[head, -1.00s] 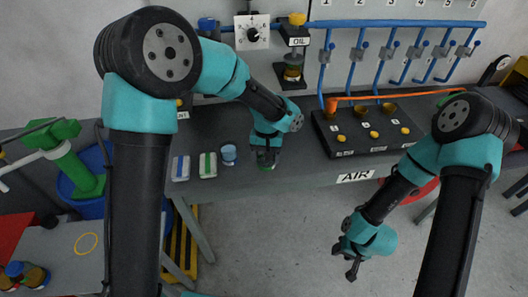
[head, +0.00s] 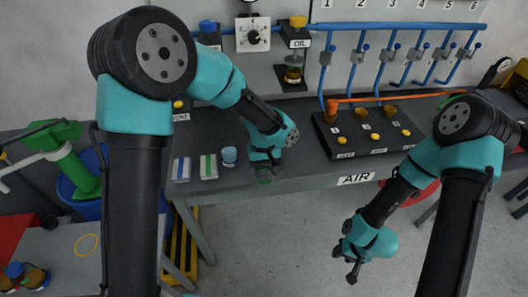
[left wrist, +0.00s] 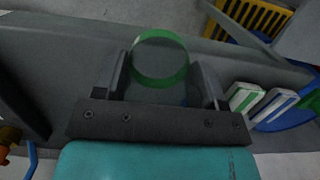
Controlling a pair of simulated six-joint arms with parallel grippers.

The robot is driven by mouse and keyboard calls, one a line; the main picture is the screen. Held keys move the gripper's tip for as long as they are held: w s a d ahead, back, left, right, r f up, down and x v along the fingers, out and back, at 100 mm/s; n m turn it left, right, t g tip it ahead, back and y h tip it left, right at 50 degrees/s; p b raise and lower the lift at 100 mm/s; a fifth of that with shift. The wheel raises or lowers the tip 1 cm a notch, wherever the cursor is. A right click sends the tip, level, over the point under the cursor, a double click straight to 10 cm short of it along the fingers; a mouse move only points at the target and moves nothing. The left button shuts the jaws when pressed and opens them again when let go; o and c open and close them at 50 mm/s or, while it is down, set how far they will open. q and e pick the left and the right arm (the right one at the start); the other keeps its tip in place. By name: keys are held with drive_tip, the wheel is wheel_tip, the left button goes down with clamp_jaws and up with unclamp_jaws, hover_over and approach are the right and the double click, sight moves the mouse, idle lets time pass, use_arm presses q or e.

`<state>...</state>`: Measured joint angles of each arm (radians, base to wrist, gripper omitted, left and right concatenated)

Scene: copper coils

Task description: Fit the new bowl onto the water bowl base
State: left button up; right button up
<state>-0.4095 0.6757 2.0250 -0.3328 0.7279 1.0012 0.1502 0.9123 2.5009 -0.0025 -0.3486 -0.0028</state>
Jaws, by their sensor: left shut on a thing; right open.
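My left gripper (head: 264,168) is shut on a clear bowl with a green rim (head: 264,179), held near the front edge of the bench. In the left wrist view, the bowl (left wrist: 160,57) sits between the two fingers of the gripper (left wrist: 165,82). A blue-topped unit (head: 208,28) on the wall, which looks like the water bowl base, is partly hidden by my left arm; its underside is not visible. My right gripper (head: 352,270) is open and empty, low in front of the bench.
A blue cup-like piece (head: 228,155) and two striped blocks, green (head: 208,167) and blue (head: 181,170), lie on the bench. A yellow-topped unit with an amber bowl (head: 293,72) is on the wall. A black panel (head: 385,145) with yellow buttons stands to the right.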

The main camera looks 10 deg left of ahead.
use_arm(q)
drive_tip(key=w, duration=0.4)
drive_tip(key=w+a, duration=0.1)
drive_tip(key=w, duration=0.4)
drive_tip(key=w+f, duration=0.1)
drive_tip(key=w, duration=0.3)
drive_tip(key=shift+w+a+f, duration=0.1)
drive_tip(key=shift+w+a, duration=0.05)
drive_tip(key=shift+a, duration=0.25)
drive_tip(key=shift+f, duration=0.1)
drive_tip(key=shift+f, duration=1.65)
drive_tip(key=shift+f, duration=0.2)
drive_tip(key=o, duration=1)
drive_tip(key=shift+r, duration=0.15)
